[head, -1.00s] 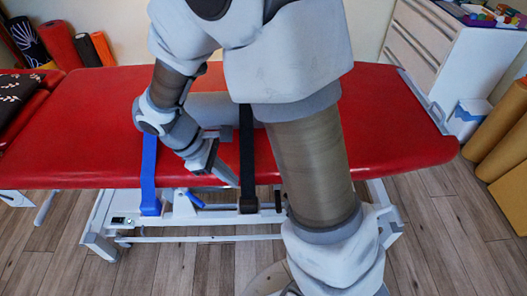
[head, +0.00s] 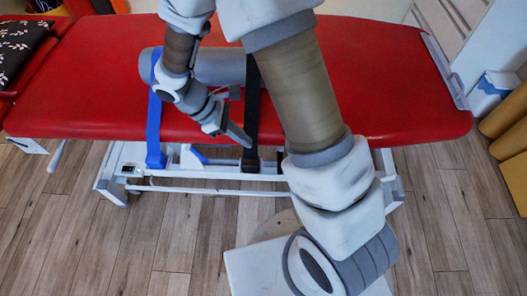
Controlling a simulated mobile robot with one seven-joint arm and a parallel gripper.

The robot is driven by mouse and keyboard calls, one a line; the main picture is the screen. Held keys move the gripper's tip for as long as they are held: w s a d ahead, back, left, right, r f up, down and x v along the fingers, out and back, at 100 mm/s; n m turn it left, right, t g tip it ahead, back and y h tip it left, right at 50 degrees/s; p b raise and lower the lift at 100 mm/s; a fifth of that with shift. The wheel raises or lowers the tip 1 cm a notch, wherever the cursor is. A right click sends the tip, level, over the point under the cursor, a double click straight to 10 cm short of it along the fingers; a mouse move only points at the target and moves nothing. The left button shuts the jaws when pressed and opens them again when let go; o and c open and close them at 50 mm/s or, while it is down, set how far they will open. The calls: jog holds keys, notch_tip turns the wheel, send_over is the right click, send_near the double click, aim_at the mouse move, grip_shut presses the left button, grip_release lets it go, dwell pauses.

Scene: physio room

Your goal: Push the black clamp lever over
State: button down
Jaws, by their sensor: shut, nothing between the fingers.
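The red treatment table (head: 375,100) carries a grey bolster (head: 215,65). A black strap (head: 252,95) and a blue strap (head: 154,115) run over the bolster and down the table's near edge. The black strap ends in a black clamp (head: 251,163) on the white frame rail; its lever is too small to make out separately. My gripper (head: 246,141) is shut and empty. It points down and to the right, with its tips just above the black clamp and overlapping the black strap in the picture. I cannot tell whether they touch.
A blue lever (head: 199,155) sits on the white frame between the straps. The blue strap ends at the rail farther left. A white cabinet (head: 450,35) and tan rolls (head: 508,125) stand at the right. Wooden floor (head: 150,235) in front is clear.

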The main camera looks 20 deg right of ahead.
aim_at(278, 167)
jog(key=b+x, duration=0.4)
jog(key=x, duration=0.9)
jog(key=shift+d+f+b, duration=0.15)
jog(key=shift+f+b, duration=0.1)
jog(key=shift+b, duration=0.1)
